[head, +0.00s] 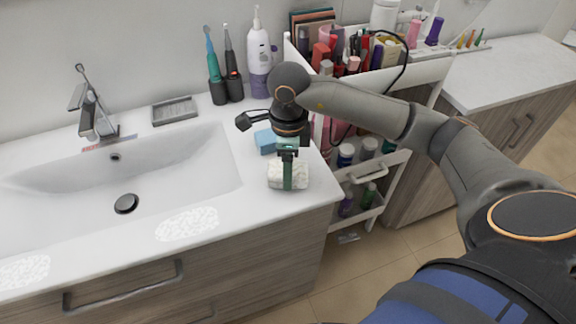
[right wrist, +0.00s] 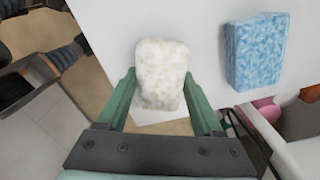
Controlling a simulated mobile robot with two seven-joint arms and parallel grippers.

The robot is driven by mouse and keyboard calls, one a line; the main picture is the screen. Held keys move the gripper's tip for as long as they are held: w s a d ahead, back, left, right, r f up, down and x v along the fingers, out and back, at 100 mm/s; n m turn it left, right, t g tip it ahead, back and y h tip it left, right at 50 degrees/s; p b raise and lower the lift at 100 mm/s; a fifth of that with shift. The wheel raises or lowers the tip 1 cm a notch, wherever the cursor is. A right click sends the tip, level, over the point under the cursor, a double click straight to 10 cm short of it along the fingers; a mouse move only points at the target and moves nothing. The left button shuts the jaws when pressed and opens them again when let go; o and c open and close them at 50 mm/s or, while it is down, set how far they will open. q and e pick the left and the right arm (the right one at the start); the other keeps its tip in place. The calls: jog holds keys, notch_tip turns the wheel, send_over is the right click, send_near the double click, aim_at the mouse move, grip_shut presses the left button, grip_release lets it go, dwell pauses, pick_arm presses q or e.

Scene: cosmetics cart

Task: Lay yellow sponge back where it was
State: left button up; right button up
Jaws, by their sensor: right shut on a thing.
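The pale yellow, almost cream sponge (head: 288,174) is at the right end of the white sink counter (head: 318,186), near its front edge. My right gripper (head: 287,178) points down and is shut on it; one green finger crosses the sponge in the head view. In the right wrist view the sponge (right wrist: 161,75) lies between the two green fingers (right wrist: 163,108). I cannot tell whether it touches the counter. A blue sponge (head: 265,141) lies behind it, and to its right in the wrist view (right wrist: 257,50). My left gripper is not in view.
White foamy patches (head: 187,223) lie on the sink's front rim. A grey soap dish (head: 174,110), a toothbrush holder (head: 226,88) and a white bottle (head: 258,60) stand at the back. A loaded cosmetics cart (head: 375,82) stands close to the right.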

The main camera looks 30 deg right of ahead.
jog(key=shift+f, duration=0.1)
jog(key=shift+f, duration=0.15)
jog(key=o, duration=1.2)
notch_tip(320, 180, up, 13)
jog(key=shift+f, duration=0.2)
